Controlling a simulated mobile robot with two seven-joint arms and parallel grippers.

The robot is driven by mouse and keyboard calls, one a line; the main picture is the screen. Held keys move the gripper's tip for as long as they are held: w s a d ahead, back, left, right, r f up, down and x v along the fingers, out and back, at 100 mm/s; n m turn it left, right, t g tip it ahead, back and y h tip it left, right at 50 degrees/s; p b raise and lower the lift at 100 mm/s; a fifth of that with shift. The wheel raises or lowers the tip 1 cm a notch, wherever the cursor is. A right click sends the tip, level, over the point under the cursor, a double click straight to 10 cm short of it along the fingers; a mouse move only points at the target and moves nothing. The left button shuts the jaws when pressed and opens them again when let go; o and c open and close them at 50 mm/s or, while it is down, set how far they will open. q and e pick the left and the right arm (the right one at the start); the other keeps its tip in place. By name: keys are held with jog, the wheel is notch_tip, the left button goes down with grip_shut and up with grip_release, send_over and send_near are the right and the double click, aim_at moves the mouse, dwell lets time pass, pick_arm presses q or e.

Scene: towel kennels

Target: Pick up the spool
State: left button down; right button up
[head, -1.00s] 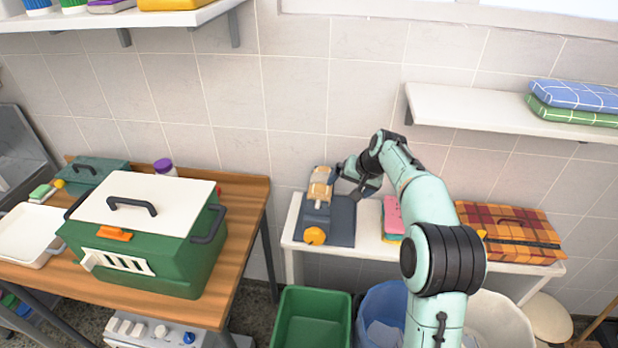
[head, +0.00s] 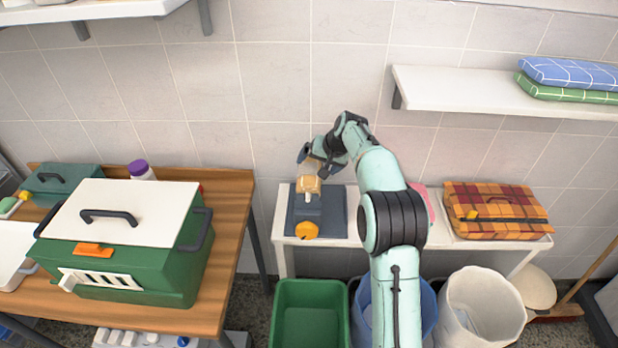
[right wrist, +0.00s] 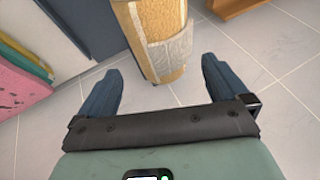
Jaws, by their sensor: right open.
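The spool (head: 308,184) is a tan roll with a pale, loose-looking wrap, standing on a dark blue-grey device with an orange knob (head: 306,230) on the white table. In the right wrist view the spool (right wrist: 152,35) is at the top centre, with its near end reaching the gap between the fingertips. My right gripper (head: 314,162) is open at the far upper end of the spool, with its fingers spread to either side. The right wrist view shows the open gripper (right wrist: 160,85) with nothing clamped. My left gripper is not in view.
Pink and green folded cloths (right wrist: 22,72) lie right of the device, partly behind my arm in the head view. A plaid case (head: 497,210) lies further right. A green kennel (head: 130,245) stands on the wooden table. A wall shelf (head: 450,90) hangs at right; bins stand below.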

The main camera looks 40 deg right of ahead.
aim_at(315, 165)
jog(key=x, duration=0.4)
jog(key=shift+w+f+p, duration=0.2)
jog(key=shift+w+p, duration=0.1)
jog(key=shift+w, duration=0.1)
jog(key=shift+s, duration=0.1)
jog(key=shift+s, duration=0.1)
jog(key=shift+c, duration=0.3)
jog(key=c, duration=0.9)
jog(key=shift+c, duration=0.2)
